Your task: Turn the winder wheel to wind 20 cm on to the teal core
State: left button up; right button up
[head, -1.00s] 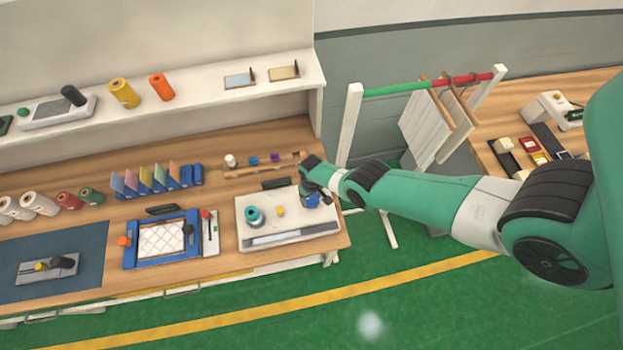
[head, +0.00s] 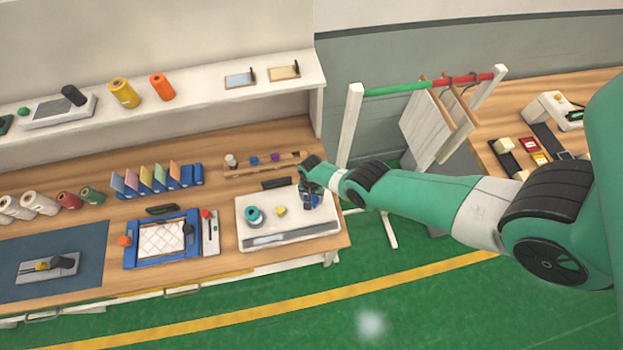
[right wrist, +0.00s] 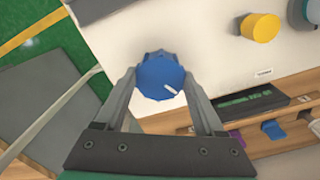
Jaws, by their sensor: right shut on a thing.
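The winder is a white flat unit (head: 262,232) at the right end of the wooden bench. The teal core (head: 254,215) stands on its left part, with a small yellow knob (head: 281,211) in the middle. The blue winder wheel (right wrist: 160,76) is at the unit's right side, with a pale mark on its face. My right gripper (right wrist: 160,82) is shut on the wheel, one finger on either side of it. In the head view the right gripper (head: 310,193) partly covers the wheel. The yellow knob also shows in the right wrist view (right wrist: 260,27). My left gripper is not in view.
A black box (right wrist: 250,105) lies just behind the winder, in front of a wooden rack (head: 262,168) with small coloured pieces. A blue frame (head: 130,255) stands left of the winder. A rail with hanging boards (head: 425,125) is behind my right arm.

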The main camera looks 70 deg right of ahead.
jog(key=shift+m, duration=0.4)
jog(key=o, duration=1.4)
jog(key=shift+c, duration=0.2)
jog(key=shift+r, duration=0.1)
